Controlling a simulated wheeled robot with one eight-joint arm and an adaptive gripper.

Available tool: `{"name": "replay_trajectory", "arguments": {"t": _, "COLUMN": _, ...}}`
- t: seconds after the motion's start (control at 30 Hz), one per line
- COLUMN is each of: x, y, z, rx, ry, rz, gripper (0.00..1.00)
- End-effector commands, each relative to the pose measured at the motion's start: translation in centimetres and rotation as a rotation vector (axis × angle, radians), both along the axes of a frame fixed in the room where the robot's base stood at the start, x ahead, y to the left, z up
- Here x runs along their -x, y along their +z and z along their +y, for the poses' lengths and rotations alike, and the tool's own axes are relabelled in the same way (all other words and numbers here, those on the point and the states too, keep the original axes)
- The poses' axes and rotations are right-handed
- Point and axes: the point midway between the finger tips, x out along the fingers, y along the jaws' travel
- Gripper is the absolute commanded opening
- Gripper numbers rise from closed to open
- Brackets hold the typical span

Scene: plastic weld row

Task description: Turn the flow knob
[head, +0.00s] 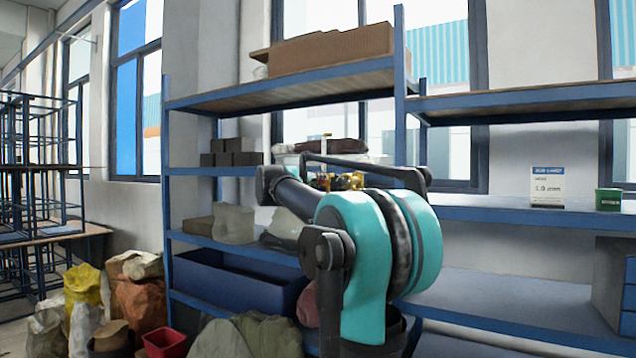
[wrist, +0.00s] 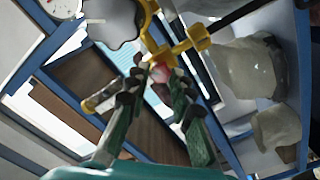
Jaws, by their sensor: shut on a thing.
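In the wrist view, my gripper (wrist: 158,80) has its two dark green-and-black fingers closed on a small pinkish-red knob (wrist: 160,71), which looks like the flow knob. The fingertips hide much of it. The knob sits beside a yellow brass-like fitting (wrist: 187,46) with a curved arm. A grey scalloped wheel (wrist: 113,18) is at the upper left of the fitting, apart from my fingers. In the head view, part of the yellow fitting (head: 347,181) shows behind my teal arm, on the shelf; my gripper is hidden there.
A blue shelving rack (head: 280,86) surrounds the fitting. Pale bags (head: 233,224) and dark blocks (head: 232,158) are to the left. A white sign (head: 547,186) and green cup (head: 608,199) stand on the right shelf. Sacks (head: 140,298) and a red bin (head: 165,343) are at lower left.

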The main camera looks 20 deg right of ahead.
Motion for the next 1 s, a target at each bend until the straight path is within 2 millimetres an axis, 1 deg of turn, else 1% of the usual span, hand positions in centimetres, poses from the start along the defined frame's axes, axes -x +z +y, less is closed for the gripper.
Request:
{"name": "replay_trajectory", "arguments": {"t": 0.2, "x": -0.02, "y": -0.04, "z": 0.05, "rx": 0.07, "ry": 0.001, "rz": 0.091, "gripper": 0.0}}
{"name": "replay_trajectory", "arguments": {"t": 0.4, "x": -0.03, "y": -0.06, "z": 0.06, "rx": 0.105, "ry": 0.001, "rz": 0.136, "gripper": 0.0}}
{"name": "replay_trajectory", "arguments": {"t": 0.93, "x": -0.03, "y": -0.07, "z": 0.06, "rx": 0.117, "ry": 0.001, "rz": 0.151, "gripper": 0.0}}
{"name": "replay_trajectory", "arguments": {"t": 0.97, "x": -0.03, "y": -0.07, "z": 0.06, "rx": 0.117, "ry": 0.001, "rz": 0.151, "gripper": 0.26}}
{"name": "replay_trajectory", "arguments": {"t": 1.0, "x": -0.03, "y": -0.07, "z": 0.06, "rx": 0.117, "ry": 0.001, "rz": 0.151, "gripper": 0.31}}
